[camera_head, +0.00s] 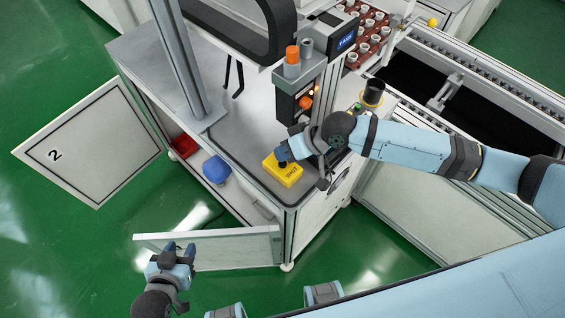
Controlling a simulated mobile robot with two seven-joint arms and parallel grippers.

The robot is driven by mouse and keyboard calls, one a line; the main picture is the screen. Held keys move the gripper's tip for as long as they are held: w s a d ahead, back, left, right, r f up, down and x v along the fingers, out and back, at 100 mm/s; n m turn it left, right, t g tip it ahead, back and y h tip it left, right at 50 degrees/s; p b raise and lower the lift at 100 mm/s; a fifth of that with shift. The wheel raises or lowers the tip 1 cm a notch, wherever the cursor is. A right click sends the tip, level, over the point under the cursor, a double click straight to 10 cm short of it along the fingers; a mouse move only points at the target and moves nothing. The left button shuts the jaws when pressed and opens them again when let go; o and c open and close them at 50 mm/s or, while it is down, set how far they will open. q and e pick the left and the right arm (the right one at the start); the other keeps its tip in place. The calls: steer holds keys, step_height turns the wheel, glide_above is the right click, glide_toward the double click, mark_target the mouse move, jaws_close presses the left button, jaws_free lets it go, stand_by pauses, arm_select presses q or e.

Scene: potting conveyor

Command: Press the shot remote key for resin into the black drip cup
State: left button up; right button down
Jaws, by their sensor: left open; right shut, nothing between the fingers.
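The yellow shot remote (291,176), lettered "SHOT", lies on the grey top of the cabinet near its front corner. My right gripper (281,156) is shut and empty, with its tips over the back left part of the remote. The tips cover the key area, and I cannot tell whether they touch the key. The black drip cup (374,91) stands to the right of the dispensing machine, behind my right arm. My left gripper (178,254) is open and empty, low in front of the cabinet by an open door.
The dispensing machine (341,35) with an orange-capped bottle (292,58) rises behind the remote. Cabinet doors (92,143) stand open at the left and front. Below lie a red bin (185,146) and a blue item (217,169). A conveyor (490,75) runs at right.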

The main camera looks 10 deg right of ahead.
arm_select(q)
steer(key=shift+s+a+f, duration=0.1)
steer(key=shift+f, duration=0.2)
steer(key=shift+r, duration=0.2)
stand_by(0.7)
steer(key=shift+f, duration=0.1)
stand_by(0.4)
arm_select(e)
steer(key=shift+f, duration=0.1)
steer(key=shift+f, duration=0.3)
stand_by(0.4)
steer(key=shift+f, duration=0.5)
steer(key=shift+r, duration=0.1)
stand_by(0.5)
arm_select(q)
steer(key=shift+r+p, duration=0.95)
steer(key=shift+r, duration=0.1)
arm_select(e)
steer(key=shift+r, duration=0.8)
